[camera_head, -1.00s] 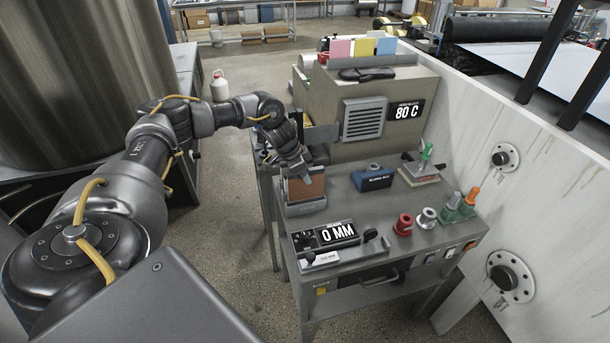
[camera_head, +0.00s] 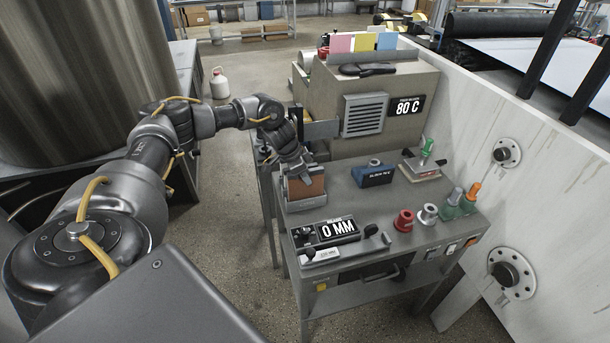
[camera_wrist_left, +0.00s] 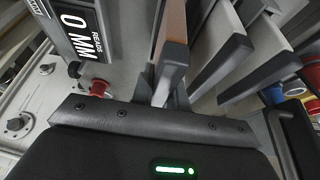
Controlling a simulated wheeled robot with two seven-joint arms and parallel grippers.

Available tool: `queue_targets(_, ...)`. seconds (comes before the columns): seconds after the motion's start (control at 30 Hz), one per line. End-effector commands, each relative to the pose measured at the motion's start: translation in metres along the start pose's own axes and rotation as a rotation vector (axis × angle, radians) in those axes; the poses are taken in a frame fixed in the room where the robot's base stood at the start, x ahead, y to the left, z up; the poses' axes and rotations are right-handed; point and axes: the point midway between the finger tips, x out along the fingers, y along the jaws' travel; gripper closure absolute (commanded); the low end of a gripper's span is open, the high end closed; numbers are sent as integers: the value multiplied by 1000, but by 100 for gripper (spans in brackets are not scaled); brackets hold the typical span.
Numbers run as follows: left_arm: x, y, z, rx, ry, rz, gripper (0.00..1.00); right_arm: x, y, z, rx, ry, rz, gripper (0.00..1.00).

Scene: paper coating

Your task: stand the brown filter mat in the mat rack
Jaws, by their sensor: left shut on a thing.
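The brown filter mat (camera_head: 308,187) stands upright at the left end of the grey bench, in or just over the grey mat rack (camera_head: 306,204). My left gripper (camera_head: 302,171) is at the mat's top edge, shut on it. The fingers hide part of the mat. In the left wrist view the brown mat (camera_wrist_left: 173,22) shows edge-on, with grey upright plates (camera_wrist_left: 222,68) close beside it on the right. I cannot tell whether the mat's lower edge touches the rack floor. My right gripper is not in view.
A gauge display reading 0 MM (camera_head: 338,231) sits in front of the rack. A blue block (camera_head: 374,176) stands to the right, with red (camera_head: 404,221) and grey knob-like pieces nearer the front. A beige heater box (camera_head: 370,115) rises behind. Bench between rack and blue block is clear.

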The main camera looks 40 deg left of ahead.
Motion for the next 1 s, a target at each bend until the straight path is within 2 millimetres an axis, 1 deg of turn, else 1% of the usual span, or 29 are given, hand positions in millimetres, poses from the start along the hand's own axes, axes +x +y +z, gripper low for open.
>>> queue_targets(1.0,24,0,10,0,0,1,100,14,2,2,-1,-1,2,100)
